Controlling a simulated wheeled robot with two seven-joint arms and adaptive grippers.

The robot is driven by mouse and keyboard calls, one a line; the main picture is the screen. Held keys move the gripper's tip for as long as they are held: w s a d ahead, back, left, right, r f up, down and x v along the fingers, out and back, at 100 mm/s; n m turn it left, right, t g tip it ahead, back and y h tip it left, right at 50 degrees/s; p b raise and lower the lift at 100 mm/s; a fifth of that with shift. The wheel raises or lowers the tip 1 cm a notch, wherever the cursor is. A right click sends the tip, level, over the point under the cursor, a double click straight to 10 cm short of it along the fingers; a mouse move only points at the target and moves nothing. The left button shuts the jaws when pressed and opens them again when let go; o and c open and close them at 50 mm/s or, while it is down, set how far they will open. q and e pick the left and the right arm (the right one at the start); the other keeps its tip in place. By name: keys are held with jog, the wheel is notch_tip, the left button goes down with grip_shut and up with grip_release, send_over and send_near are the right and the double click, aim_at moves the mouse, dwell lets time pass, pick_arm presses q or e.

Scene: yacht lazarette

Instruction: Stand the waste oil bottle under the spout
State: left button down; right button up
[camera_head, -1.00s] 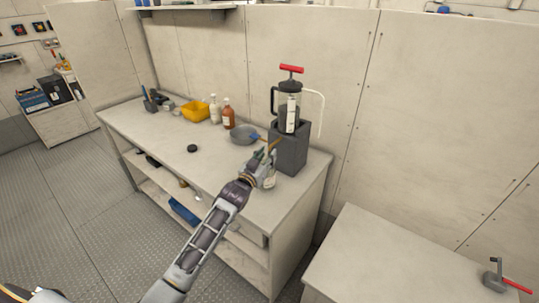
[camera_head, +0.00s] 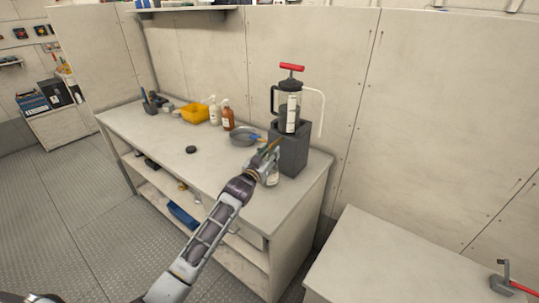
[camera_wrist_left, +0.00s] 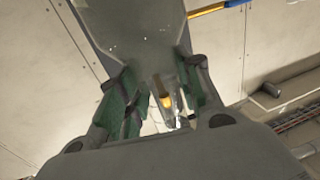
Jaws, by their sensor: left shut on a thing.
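A pump with a red T-handle (camera_head: 291,68) stands on a dark grey block (camera_head: 289,154) at the right end of the bench. Its white spout tube (camera_head: 322,108) arches over to the right and hangs down beside the block. My left gripper (camera_head: 268,161) is shut on the pale waste oil bottle (camera_head: 273,178), in front of the block and left of the spout. The gripper hides most of the bottle. In the left wrist view a large grey-green translucent shape (camera_wrist_left: 140,25) lies between the jaws, probably the bottle. The right gripper is not in view.
A grey pan (camera_head: 243,135), a brown bottle (camera_head: 228,118), a white bottle (camera_head: 213,110), a yellow bin (camera_head: 195,112) and a black cap (camera_head: 191,150) stand on the bench (camera_head: 215,172). A lower box surface (camera_head: 400,255) at right holds a red-handled tool (camera_head: 505,284); its middle is clear.

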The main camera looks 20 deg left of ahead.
pick_arm(q)
jog(key=shift+f, duration=0.1)
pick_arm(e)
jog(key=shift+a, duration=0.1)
pick_arm(q)
jog(key=c, duration=1.1)
grip_release()
jog(key=shift+o, duration=0.6)
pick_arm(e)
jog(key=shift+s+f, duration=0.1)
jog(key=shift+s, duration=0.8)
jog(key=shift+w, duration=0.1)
